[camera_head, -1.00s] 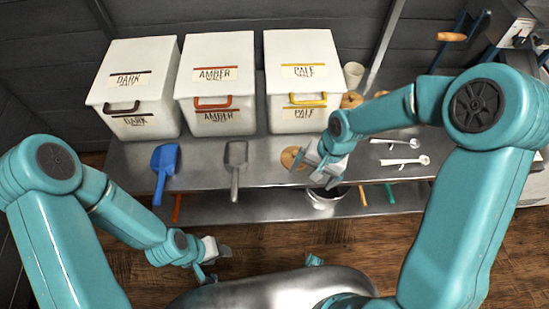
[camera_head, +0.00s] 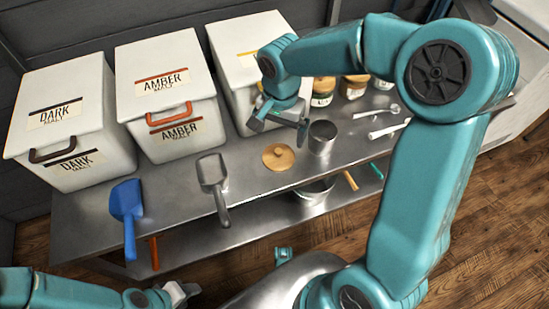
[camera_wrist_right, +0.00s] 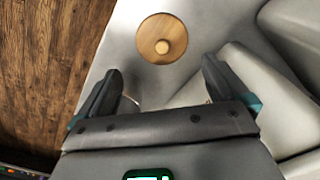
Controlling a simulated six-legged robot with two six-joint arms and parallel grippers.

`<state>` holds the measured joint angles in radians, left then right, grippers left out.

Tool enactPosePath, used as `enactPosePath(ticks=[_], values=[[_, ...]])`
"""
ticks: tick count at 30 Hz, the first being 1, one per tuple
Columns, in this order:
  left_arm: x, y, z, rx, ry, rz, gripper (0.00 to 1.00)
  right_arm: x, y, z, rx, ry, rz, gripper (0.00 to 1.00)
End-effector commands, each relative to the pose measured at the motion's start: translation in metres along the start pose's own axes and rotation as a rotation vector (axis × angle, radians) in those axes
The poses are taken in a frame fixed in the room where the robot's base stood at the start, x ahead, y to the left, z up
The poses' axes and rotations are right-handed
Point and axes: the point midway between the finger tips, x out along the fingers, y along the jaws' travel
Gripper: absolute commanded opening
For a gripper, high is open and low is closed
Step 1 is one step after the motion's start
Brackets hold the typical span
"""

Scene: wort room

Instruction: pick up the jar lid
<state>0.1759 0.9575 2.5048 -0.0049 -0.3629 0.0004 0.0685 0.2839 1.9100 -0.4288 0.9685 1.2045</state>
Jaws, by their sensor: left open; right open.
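The jar lid (camera_head: 278,157) is a round, light wooden disc with a small knob. It lies flat on the steel bench, and it also shows in the right wrist view (camera_wrist_right: 162,38), beyond the fingertips. My right gripper (camera_head: 280,124) is open and empty, behind the lid in the head view and apart from it. Its two dark fingers also show in the right wrist view (camera_wrist_right: 160,78), with bare bench between them. My left gripper (camera_head: 182,292) is open at the bottom left of the head view, low in front of the bench and far from the lid.
A steel cup (camera_head: 322,137) stands just right of the lid. A grey scoop (camera_head: 212,175) and a blue scoop (camera_head: 127,205) lie to the left. White malt bins, the amber one (camera_head: 165,90) among them, line the back. Jars (camera_head: 323,90) stand behind the cup.

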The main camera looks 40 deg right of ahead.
Motion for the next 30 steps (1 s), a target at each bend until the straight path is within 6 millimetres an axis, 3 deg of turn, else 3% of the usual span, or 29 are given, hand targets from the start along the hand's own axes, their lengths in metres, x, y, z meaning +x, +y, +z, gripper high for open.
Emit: enactPosePath(ticks=[1, 3, 11, 19, 27, 30], values=[[0.007, -0.003, 0.000, 0.000, 0.000, 0.000, 0.48, 0.015, 0.001, 0.000, -0.001, -0.002, 0.003, 1.00], [0.010, -0.004, 0.000, 0.000, 0.000, 0.000, 0.48, 0.026, 0.000, 0.000, -0.002, -0.001, 0.002, 1.00], [0.015, -0.005, 0.000, 0.000, 0.000, 0.000, 0.48, 0.044, -0.004, 0.001, -0.004, -0.001, 0.000, 1.00], [0.033, -0.012, -0.001, 0.000, 0.000, 0.000, 0.48, 0.086, -0.008, 0.001, -0.006, -0.002, 0.001, 1.00], [0.032, -0.012, -0.001, 0.000, 0.000, 0.000, 0.48, 0.089, -0.009, 0.001, -0.006, -0.001, -0.002, 1.00], [0.032, -0.012, -0.001, 0.000, 0.000, 0.000, 0.48, 0.089, -0.009, 0.001, -0.006, -0.001, -0.002, 0.67]])
